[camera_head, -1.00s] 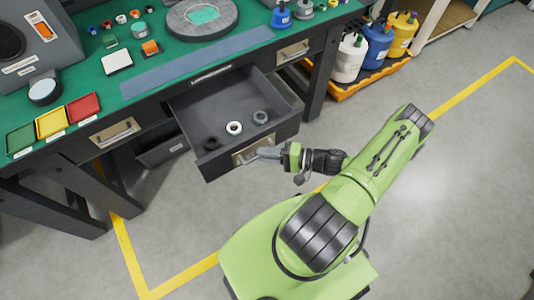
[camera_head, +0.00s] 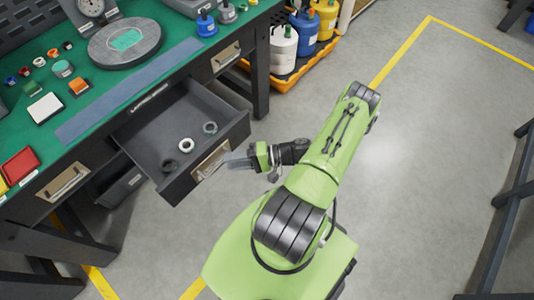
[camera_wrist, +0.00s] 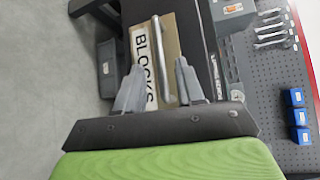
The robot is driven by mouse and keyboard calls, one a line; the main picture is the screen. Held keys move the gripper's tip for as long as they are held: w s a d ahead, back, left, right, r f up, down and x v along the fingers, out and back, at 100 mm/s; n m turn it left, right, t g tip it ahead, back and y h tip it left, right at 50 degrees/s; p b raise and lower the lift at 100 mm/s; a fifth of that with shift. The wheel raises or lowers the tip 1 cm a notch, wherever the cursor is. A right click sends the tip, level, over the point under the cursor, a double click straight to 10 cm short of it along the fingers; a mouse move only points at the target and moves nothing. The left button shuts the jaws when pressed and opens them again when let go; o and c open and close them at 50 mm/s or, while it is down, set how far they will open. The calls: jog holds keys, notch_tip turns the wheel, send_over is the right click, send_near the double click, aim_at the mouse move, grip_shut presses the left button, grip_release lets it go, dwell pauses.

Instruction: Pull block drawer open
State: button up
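The block drawer (camera_head: 178,192) stands pulled out from under the green-topped workbench, with its inside showing. Its front bears a metal handle (camera_head: 212,160). In the wrist view a label reading BLOCKS sits beside the handle bar (camera_wrist: 161,50). My gripper (camera_head: 228,163) is at the drawer front, to the right of the handle in the head view. In the wrist view my gripper (camera_wrist: 159,70) has its two fingers spread apart, and the bar appears in the gap between them, nearer the right finger. No grip on the bar shows.
Three rings (camera_head: 186,145) lie in the drawer. Another drawer with a handle (camera_head: 63,181) is at the left. An orange tray (camera_head: 283,72) with bottles stands beyond the bench. The floor to the right is mostly clear, with a dark frame (camera_head: 505,215) at the far right.

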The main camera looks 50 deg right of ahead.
jog(key=v, duration=1.2)
jog(key=shift+s+d+p, duration=0.25)
jog(key=shift+s+p, duration=0.1)
jog(key=w+a+r+n+g+h+p, duration=0.2)
jog(key=w+a+r+g, duration=0.15)
jog(key=r, duration=0.45)
jog(key=w+a+r+n+g+h+p, duration=0.2)
jog(key=r+n+g, duration=0.15)
jog(key=r, duration=0.45)
jog(key=w+a+r+n+g+h+p, duration=0.2)
jog(key=a+r+g, duration=0.15)
jog(key=r, duration=0.45)
jog(key=s+a+r+n+t+h+p, duration=0.1)
jog(key=s+a+r, duration=0.3)
jog(key=r, duration=0.4)
jog(key=s+a+r+n+t+h+p, duration=0.2)
jog(key=a+r, duration=0.4)
jog(key=r, duration=0.3)
jog(key=s+t+h+p, duration=0.1)
jog(key=s+t+h, duration=0.1)
jog(key=shift+s+r+h, duration=0.25)
jog(key=shift+s+h, duration=0.05)
jog(key=shift+s, duration=0.1)
